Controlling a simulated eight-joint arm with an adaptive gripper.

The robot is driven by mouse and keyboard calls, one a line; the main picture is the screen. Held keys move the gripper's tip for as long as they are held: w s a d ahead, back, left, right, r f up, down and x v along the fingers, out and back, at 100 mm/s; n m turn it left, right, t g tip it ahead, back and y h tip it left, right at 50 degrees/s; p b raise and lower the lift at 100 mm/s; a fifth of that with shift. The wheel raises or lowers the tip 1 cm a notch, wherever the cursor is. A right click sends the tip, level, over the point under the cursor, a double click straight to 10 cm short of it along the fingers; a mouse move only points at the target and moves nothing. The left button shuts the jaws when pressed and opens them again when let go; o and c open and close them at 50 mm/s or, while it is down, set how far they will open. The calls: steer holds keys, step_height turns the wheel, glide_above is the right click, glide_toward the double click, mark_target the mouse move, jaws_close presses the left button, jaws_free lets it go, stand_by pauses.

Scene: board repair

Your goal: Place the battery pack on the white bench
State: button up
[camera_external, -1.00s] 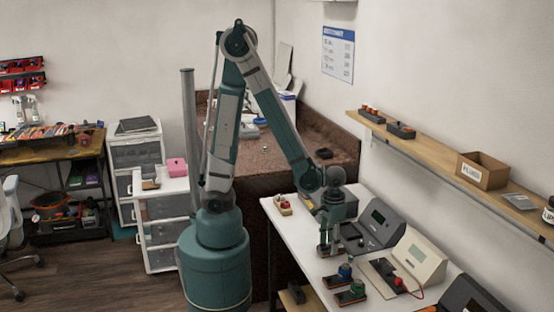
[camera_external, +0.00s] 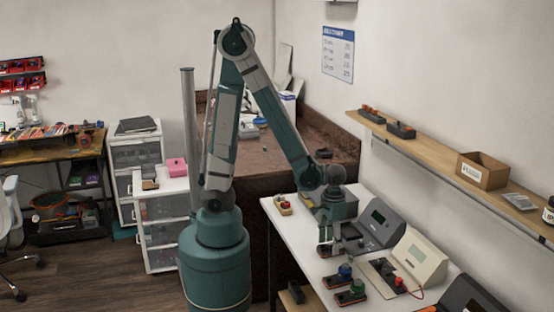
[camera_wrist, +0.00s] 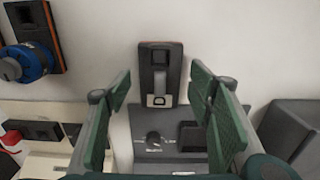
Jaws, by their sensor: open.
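In the wrist view a dark block with orange edges and a grey latch, which looks like the battery pack (camera_wrist: 160,62), lies flat on a white surface. In the outside view my gripper hides most of that spot on the white bench (camera_external: 287,231). My gripper (camera_external: 327,250) is low over the bench, pointing down. In the wrist view the green fingers of my gripper (camera_wrist: 163,88) are spread apart, one on each side of the block's near end, with visible gaps and nothing held between them.
A blue spool on a dark base (camera_external: 345,272) and a green one (camera_external: 352,292) stand near the gripper. A grey instrument (camera_external: 378,225) and a beige one (camera_external: 417,258) line the wall side. A wall shelf (camera_external: 440,165) holds dark-and-orange packs (camera_external: 400,130) and a cardboard box (camera_external: 482,170).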

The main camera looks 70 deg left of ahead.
mark_target(331, 243)
step_height(331, 243, up, 11)
steer(key=p, duration=0.3)
stand_by(0.5)
steer(key=shift+r, duration=0.15)
stand_by(0.5)
steer(key=a+r+t, duration=0.7)
steer(key=a+r, duration=0.8)
steer(key=r, duration=0.2)
steer(key=shift+s+a, duration=0.25)
steer(key=shift+s, duration=0.2)
